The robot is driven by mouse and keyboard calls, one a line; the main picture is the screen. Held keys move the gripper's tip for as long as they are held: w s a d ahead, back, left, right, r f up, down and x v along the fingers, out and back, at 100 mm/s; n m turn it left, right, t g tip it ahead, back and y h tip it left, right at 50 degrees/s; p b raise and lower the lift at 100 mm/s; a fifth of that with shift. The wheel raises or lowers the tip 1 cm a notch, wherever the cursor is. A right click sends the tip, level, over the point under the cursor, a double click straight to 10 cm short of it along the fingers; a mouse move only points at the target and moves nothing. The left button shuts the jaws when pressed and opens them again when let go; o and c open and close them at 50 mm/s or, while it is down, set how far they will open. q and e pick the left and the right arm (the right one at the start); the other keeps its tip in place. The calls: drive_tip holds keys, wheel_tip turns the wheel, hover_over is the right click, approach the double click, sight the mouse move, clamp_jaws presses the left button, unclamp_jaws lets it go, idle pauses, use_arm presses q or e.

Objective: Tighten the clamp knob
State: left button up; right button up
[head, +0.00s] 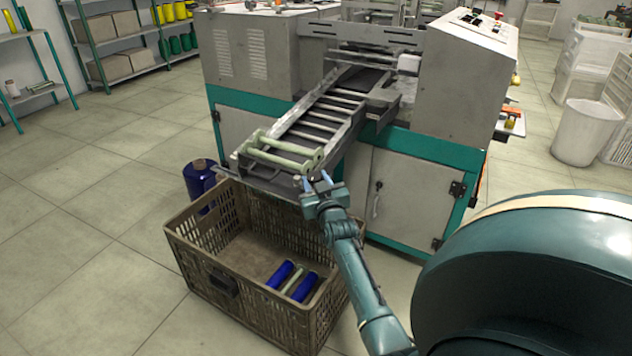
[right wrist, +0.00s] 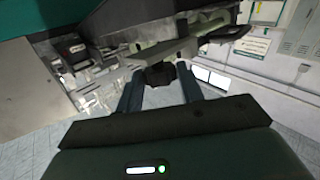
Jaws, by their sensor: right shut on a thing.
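My right gripper (head: 317,181) is at the lower right corner of the discharge chute's outer end. Its two fingers are on either side of a small dark knob, which shows between the fingertips in the right wrist view (right wrist: 158,75). The gripper (right wrist: 160,92) is shut on this knob. The knob sits just under a grey-green bar (right wrist: 170,50). In the head view the fingers mostly hide the knob. A pale green clamp frame (head: 282,147) lies across the end of the chute (head: 318,128). My left gripper is not in view.
A brown slatted crate (head: 200,262) stands on the floor below the chute, with blue bobbins (head: 280,274) and a pale one inside. A dark blue spool (head: 199,178) stands behind its left side. The grey and teal machine (head: 415,190) blocks the back. Floor at left is clear.

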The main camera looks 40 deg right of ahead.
drive_tip(key=shift+w+r+m+h, duration=0.1)
drive_tip(key=shift+r+m+h, duration=0.1)
drive_tip(key=shift+m+h, duration=0.25)
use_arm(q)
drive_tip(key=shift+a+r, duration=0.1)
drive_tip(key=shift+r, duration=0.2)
use_arm(e)
drive_tip(key=shift+f+m+g+h, duration=0.1)
drive_tip(key=shift+m+g+h, duration=0.35)
drive_tip(key=shift+g+h, duration=0.1)
drive_tip(key=o, duration=1)
drive_tip(key=shift+a, duration=0.1)
drive_tip(key=shift+f, duration=0.1)
